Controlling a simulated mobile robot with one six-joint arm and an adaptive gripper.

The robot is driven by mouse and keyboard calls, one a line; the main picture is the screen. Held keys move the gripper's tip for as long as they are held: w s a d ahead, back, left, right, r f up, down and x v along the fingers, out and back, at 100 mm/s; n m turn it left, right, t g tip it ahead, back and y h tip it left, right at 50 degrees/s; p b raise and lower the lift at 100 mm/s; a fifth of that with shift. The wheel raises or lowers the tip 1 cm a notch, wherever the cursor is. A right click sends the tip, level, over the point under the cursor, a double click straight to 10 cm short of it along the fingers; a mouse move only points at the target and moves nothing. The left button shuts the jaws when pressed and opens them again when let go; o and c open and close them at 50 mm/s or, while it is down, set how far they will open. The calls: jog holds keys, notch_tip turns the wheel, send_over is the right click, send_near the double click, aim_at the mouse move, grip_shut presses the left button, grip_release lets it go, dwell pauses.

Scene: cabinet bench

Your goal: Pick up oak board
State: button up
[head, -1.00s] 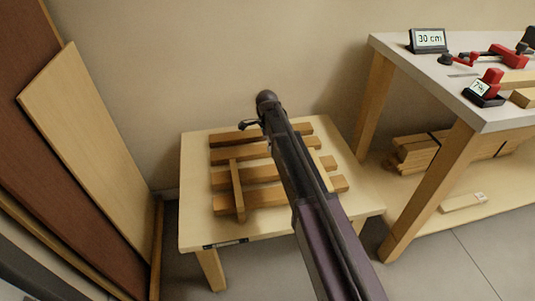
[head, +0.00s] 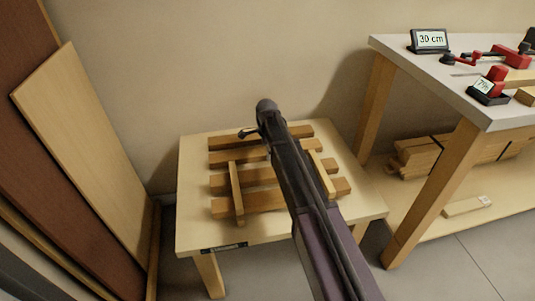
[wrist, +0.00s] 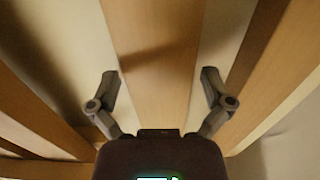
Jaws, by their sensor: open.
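Several brown wooden boards (head: 232,207) lie parallel on a low pale table (head: 200,237), with two thin sticks (head: 236,187) across them. I cannot tell by label which is the oak board. My gripper (head: 249,132) is over the back part of this stack, partly hidden by my own arm. In the wrist view my gripper (wrist: 160,78) is open and empty. One board (wrist: 155,60) runs between its two fingers, with a finger on either side. Whether the fingers touch it or are level with it is unclear.
Large panels, one pale (head: 85,140) and one dark red-brown (head: 50,165), lean at the left. Floor shows between table and bench.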

jog(key=c, duration=1.2)
jog(key=shift+o, duration=0.2)
jog(key=shift+r, duration=0.2)
notch_tip(320, 180, up, 10)
jog(key=p, duration=1)
jog(key=shift+f, duration=0.2)
jog(key=shift+s, duration=0.15)
